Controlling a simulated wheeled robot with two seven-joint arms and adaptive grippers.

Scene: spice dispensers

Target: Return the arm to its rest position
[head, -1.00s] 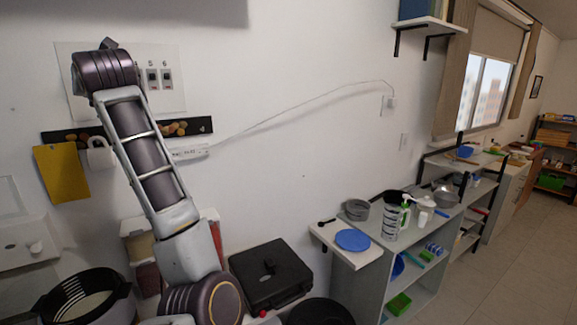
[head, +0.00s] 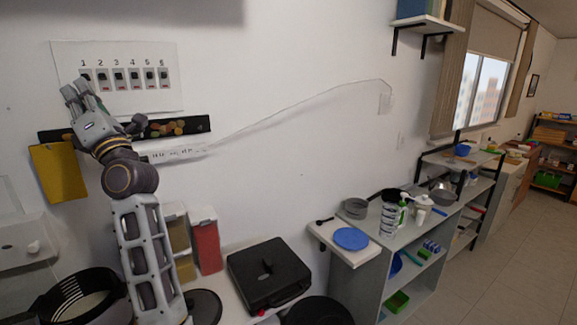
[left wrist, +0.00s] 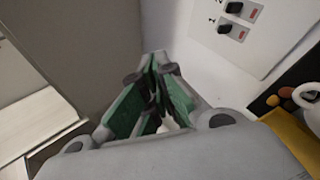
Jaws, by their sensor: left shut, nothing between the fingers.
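My left gripper (head: 76,88) is in front of the wall at the left of the head view, close to the lower left of the white switch panel (head: 152,102). Its fingers are together with nothing between them, and they also show in the left wrist view (left wrist: 158,92). The panel carries a row of numbered black dispenser switches (head: 134,79). Two of its switches show at the upper right of the left wrist view. My right gripper is in neither view.
A dark spice strip (head: 190,127) and yellow sheet (head: 58,172) hang below the panel. Red and tan containers (head: 206,245), a black case (head: 268,274) and a black round basket (head: 75,295) stand below. Shelves (head: 425,245) are at right. The wall's middle is clear except a cable.

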